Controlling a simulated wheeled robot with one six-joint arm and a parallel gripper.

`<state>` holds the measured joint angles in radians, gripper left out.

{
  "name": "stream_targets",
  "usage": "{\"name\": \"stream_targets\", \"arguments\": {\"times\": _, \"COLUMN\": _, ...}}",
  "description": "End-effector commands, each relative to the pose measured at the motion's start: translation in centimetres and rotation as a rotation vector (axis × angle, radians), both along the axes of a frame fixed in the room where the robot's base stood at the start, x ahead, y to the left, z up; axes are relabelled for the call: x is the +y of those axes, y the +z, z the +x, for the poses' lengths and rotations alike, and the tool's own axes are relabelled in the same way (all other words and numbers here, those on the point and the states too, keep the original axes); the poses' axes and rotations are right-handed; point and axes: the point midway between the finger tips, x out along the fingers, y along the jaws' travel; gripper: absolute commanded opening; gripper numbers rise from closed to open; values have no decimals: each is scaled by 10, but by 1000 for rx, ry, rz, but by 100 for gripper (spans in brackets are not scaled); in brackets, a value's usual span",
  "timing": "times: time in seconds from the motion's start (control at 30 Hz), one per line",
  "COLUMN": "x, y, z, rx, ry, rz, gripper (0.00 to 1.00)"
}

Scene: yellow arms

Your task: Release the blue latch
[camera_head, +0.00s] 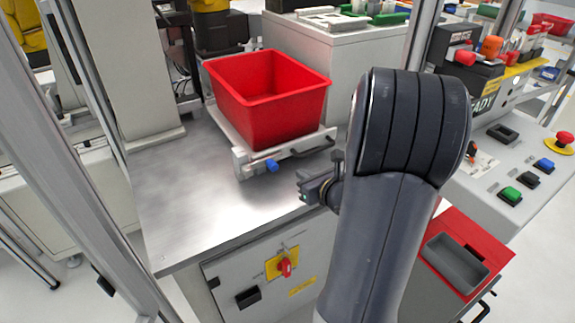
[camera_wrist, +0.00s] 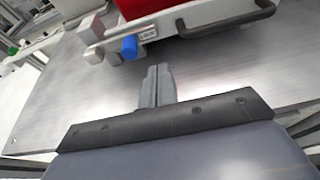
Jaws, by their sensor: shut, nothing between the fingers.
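The blue latch (camera_head: 272,166) is a small blue knob on the front edge of a metal tray fixture (camera_head: 242,165). A red bin (camera_head: 265,100) sits on that fixture. In the wrist view the blue latch (camera_wrist: 129,47) is above and a little left of my gripper (camera_wrist: 158,72). My gripper's fingers are together and empty, apart from the latch, over the bare metal table. In the head view my gripper (camera_head: 302,188) is to the right of and nearer than the latch, with my arm covering the area to its right.
A dark handle (camera_head: 300,152) runs along the fixture's front, right of the latch. The metal table top (camera_head: 190,215) is clear at left and front. A red rotary switch (camera_head: 285,267) is on the cabinet front below. A button panel (camera_head: 500,170) stands at right.

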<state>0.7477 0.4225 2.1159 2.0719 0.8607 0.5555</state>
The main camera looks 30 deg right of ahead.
Motion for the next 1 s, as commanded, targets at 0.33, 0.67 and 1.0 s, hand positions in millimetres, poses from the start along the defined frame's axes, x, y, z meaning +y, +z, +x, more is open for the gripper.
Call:
{"name": "stream_targets", "arguments": {"times": 0.33, "x": 2, "y": -13, "z": 38, "rx": 1, "ry": 3, "rz": 2, "gripper": 0}}
{"name": "stream_targets", "arguments": {"times": 0.67, "x": 3, "y": -29, "z": 84, "rx": 1, "ry": 2, "rz": 1, "gripper": 0}}
{"name": "stream_targets", "arguments": {"times": 1.0, "x": 3, "y": -33, "z": 95, "rx": 1, "ry": 0, "rz": 0, "gripper": 0}}
